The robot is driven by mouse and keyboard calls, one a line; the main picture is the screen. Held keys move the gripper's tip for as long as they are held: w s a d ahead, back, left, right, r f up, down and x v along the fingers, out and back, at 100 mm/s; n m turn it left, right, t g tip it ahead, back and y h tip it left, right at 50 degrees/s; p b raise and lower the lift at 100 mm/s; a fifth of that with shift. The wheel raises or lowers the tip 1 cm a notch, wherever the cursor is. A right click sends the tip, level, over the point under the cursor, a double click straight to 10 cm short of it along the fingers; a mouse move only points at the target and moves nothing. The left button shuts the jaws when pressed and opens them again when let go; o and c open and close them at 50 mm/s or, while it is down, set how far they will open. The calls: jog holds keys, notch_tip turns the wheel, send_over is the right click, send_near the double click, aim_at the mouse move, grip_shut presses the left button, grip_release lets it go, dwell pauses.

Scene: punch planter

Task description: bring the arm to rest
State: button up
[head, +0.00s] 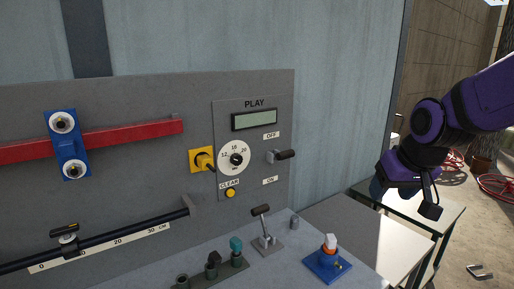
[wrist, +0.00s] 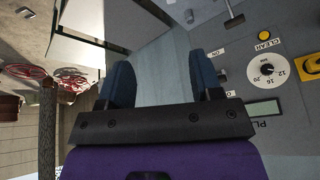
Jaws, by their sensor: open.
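My purple and black arm reaches in from the right edge of the head view. My gripper (head: 408,190) hangs at its end, right of the grey control panel and over the grey side table. In the wrist view my gripper (wrist: 165,82) shows two dark blue fingers spread wide apart, with nothing between them. The fingers touch nothing that I can see. In the head view the fingers are small and partly hidden by the wrist.
The grey panel (head: 130,105) carries a dial (head: 235,158), a lever switch (head: 283,156), a yellow plug (head: 203,161) and a red rail (head: 125,135). A blue-based switch (head: 327,262) stands on the bench. A side table (head: 375,236) lies below my gripper; red wheels (head: 497,187) are beyond.

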jog(key=s+d+r, duration=0.1)
jog(key=s+r, duration=0.2)
jog(key=s, duration=0.5)
jog(key=s+d+r, duration=0.1)
jog(key=s+r, duration=0.3)
jog(key=s, duration=0.5)
jog(key=shift+d+h, duration=0.3)
